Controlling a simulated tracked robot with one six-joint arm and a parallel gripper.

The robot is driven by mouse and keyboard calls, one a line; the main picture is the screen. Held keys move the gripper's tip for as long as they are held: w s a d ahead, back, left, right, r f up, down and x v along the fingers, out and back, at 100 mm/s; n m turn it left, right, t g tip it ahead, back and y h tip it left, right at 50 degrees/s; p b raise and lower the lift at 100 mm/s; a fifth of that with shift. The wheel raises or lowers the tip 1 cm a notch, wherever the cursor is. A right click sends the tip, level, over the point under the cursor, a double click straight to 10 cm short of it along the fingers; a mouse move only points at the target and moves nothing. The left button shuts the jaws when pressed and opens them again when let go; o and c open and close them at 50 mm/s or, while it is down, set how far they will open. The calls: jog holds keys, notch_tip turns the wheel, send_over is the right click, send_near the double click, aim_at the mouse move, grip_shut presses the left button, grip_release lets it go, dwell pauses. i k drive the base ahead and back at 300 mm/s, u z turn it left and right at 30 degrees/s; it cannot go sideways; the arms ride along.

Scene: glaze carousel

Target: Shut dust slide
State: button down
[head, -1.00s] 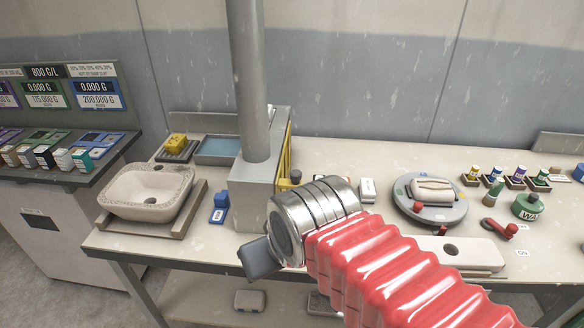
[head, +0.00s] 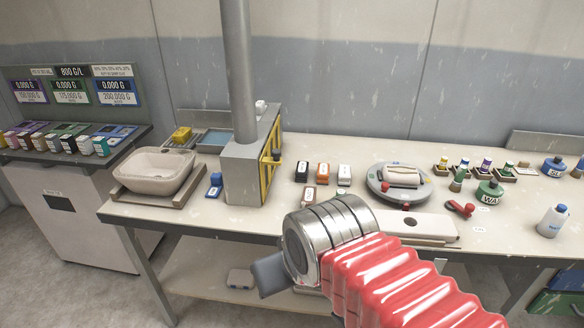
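A grey box (head: 248,172) with a tall grey duct (head: 238,70) rising from it stands on the table, left of the middle. On its right side is a yellow framed part (head: 267,180) with a dark knob (head: 276,154). This looks like the dust slide, but its face is seen nearly edge-on, and I cannot tell how far it is open. My gripper (head: 268,275) shows as a dark grey end piece beyond the silver wrist, in front of the table edge, below and apart from the box. Its fingertips cannot be told apart, and nothing is seen in it.
A beige basin (head: 157,170) and a small blue block (head: 214,183) stand left of the box. Several small blocks, including an orange one (head: 323,172), stand to its right. Further right are a round turntable (head: 380,192), a long pale block (head: 420,228) and a green jar (head: 489,193).

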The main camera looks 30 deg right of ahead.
aim_at(276, 159)
jog(key=k, duration=0.65)
jog(key=u, duration=0.5)
jog(key=i, duration=1.65)
jog(key=z, duration=0.5)
